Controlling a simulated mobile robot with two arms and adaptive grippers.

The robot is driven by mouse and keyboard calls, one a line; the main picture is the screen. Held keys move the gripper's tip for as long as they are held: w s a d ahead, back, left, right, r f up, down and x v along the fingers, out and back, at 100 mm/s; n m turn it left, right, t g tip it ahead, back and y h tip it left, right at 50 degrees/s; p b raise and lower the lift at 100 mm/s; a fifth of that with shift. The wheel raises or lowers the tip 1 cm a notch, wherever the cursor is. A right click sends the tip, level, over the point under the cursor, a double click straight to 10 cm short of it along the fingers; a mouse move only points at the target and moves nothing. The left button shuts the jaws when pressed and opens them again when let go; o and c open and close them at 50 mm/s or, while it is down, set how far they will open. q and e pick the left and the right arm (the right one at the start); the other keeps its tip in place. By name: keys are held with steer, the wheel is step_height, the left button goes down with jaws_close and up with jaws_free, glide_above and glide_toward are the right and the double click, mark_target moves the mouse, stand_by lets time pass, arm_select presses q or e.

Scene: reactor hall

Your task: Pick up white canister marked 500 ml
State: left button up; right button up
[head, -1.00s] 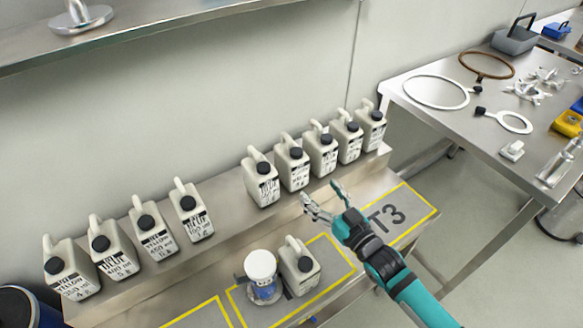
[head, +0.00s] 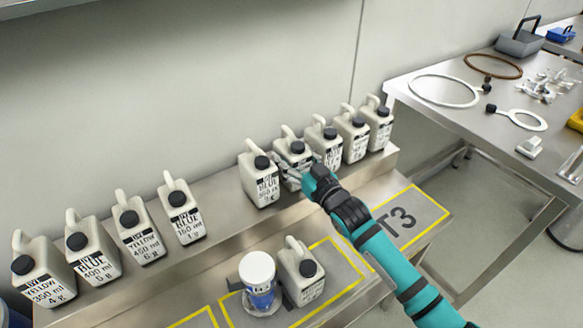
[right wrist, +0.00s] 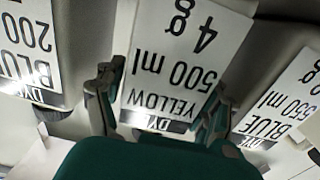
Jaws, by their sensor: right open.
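The white canister marked 500 ml (head: 292,152), with a dark cap and a "DYE YELLOW" label, stands second from the left in the right-hand group on the steel ledge. Its label shows upside down in the right wrist view (right wrist: 182,75), with "4 g" below the volume. My right gripper (head: 289,172) is at its front. In the right wrist view the open fingers (right wrist: 157,105) lie on either side of the label, not visibly closed on it. My left gripper is not in view.
Close neighbours are the blue 550 ml canister (head: 262,182) on the left and a blue 200 canister (head: 324,145) on the right. More canisters stand further left. A white-lidded jar (head: 258,278) and a canister (head: 302,272) stand on the lower step.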

steer(key=shift+s+r, duration=0.1)
steer(key=shift+r, duration=0.05)
steer(key=c, duration=1.3)
steer(key=shift+r, duration=0.15)
